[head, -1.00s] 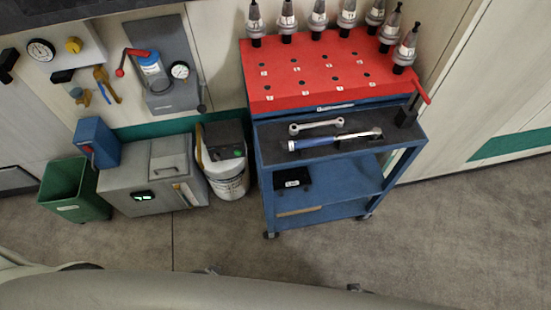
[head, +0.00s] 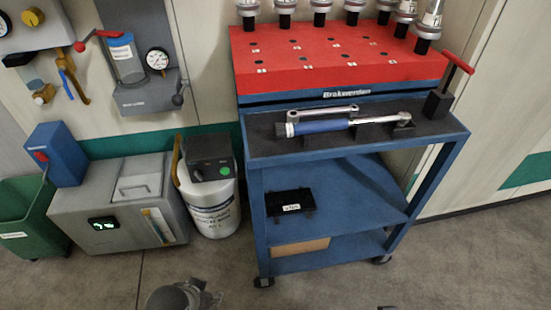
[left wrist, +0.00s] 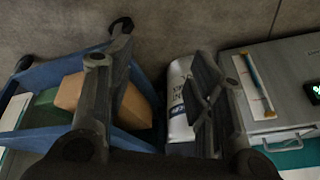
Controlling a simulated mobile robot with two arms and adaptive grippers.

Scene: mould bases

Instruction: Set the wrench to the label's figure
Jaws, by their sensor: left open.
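The torque wrench (head: 345,125), with a blue handle and chrome shaft, lies across dark rests on the top of the blue trolley (head: 350,150). A black case with a white label (head: 290,202) lies on the trolley's middle shelf; the label's figure is too small to read surely. My left gripper (head: 190,292) is at the bottom edge of the head view, low in front of the trolley and apart from the wrench. In the left wrist view its two fingers (left wrist: 150,70) are spread, with nothing between them. Only a dark sliver, perhaps my right gripper, shows at the bottom edge.
A chrome spanner (head: 322,112) lies behind the wrench. The red rack (head: 330,55) holds several tool holders; a red-handled post (head: 440,90) stands right. A white bucket (head: 213,210), grey cabinet (head: 120,205) and green bin (head: 22,220) stand left. The floor in front is clear.

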